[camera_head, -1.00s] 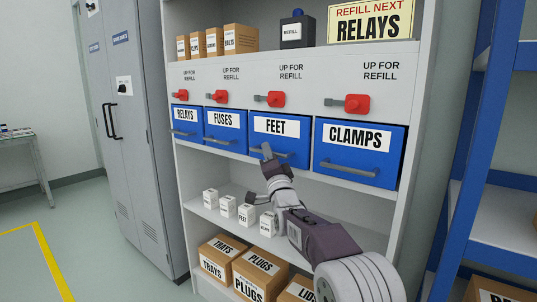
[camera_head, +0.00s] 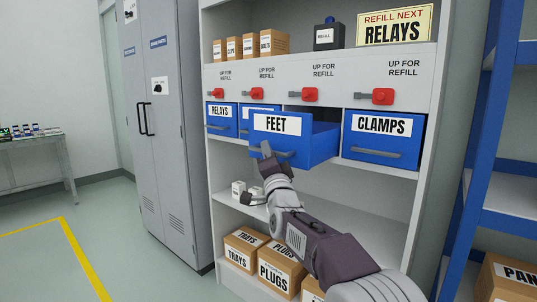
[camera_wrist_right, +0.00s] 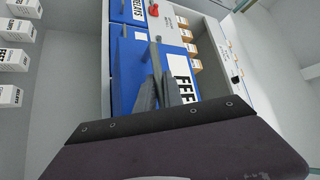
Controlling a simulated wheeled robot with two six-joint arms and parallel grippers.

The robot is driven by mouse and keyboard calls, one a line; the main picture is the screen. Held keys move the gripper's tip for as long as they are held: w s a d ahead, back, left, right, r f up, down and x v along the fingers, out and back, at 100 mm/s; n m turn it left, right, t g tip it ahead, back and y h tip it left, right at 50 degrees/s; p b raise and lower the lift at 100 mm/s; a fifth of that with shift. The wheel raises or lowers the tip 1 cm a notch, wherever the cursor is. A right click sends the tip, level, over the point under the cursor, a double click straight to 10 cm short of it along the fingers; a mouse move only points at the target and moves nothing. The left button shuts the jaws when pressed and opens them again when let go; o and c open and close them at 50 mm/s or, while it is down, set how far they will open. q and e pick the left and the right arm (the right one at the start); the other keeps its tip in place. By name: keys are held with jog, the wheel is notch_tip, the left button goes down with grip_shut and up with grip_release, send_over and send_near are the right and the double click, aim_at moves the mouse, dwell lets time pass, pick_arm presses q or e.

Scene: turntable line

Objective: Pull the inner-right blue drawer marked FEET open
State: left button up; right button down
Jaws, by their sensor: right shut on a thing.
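The blue FEET drawer (camera_head: 293,143) stands well out from the shelf unit, with its front toward me and its right side wall showing. My right gripper (camera_head: 265,152) is shut on the grey handle at the drawer's lower front. The right wrist view also shows the drawer front (camera_wrist_right: 130,70), turned sideways, with my right gripper's fingers (camera_wrist_right: 165,88) at the handle. The gripper hides part of the handle. My left gripper is not in view.
The CLAMPS drawer (camera_head: 383,138) is shut on the right; the RELAYS drawer (camera_head: 221,116) is shut on the left. Red levers (camera_head: 304,94) sit above. White boxes (camera_head: 238,188) and PLUGS cartons (camera_head: 277,275) stand on shelves below. A blue rack (camera_head: 480,140) stands at right.

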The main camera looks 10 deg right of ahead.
jog(key=shift+s+a, duration=0.2)
jog(key=shift+a, duration=0.1)
jog(key=c, duration=1.8)
grip_release()
jog(key=shift+o, duration=0.2)
jog(key=shift+f, duration=0.1)
jog(key=v, duration=0.9)
jog(key=shift+d, duration=0.1)
